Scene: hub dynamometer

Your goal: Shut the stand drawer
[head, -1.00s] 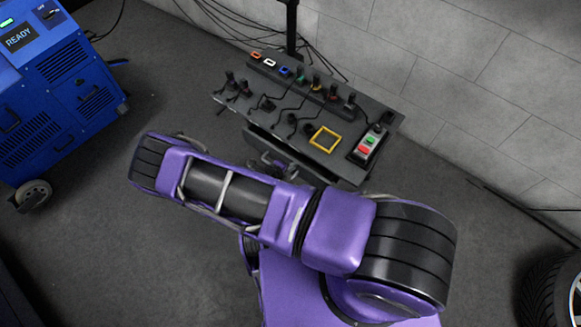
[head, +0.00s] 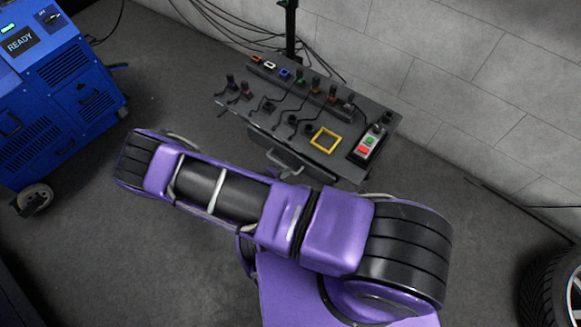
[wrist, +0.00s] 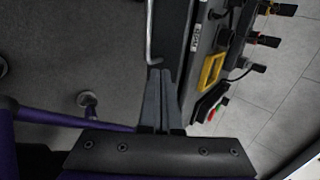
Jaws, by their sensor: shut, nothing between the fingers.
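The stand (head: 300,112) is a dark bench with a flat top full of plugs and cables. Its drawer front (head: 262,140) shows as a dark panel under the near edge, with a grey bar handle (head: 285,165). The drawer looks nearly flush with the stand; I cannot tell whether a small gap remains. In the wrist view the handle (wrist: 150,35) rises from the drawer front (wrist: 176,35). My gripper (wrist: 162,75) is shut and empty, its tips close to the handle's lower end; contact is unclear. In the head view my arm hides the gripper.
On the stand top are a yellow frame (head: 325,140) and a red-and-green button box (head: 368,144). A blue machine (head: 60,95) on wheels stands at the left, a tyre (head: 550,285) at lower right. A grey wall is behind the stand. Floor between machine and stand is clear.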

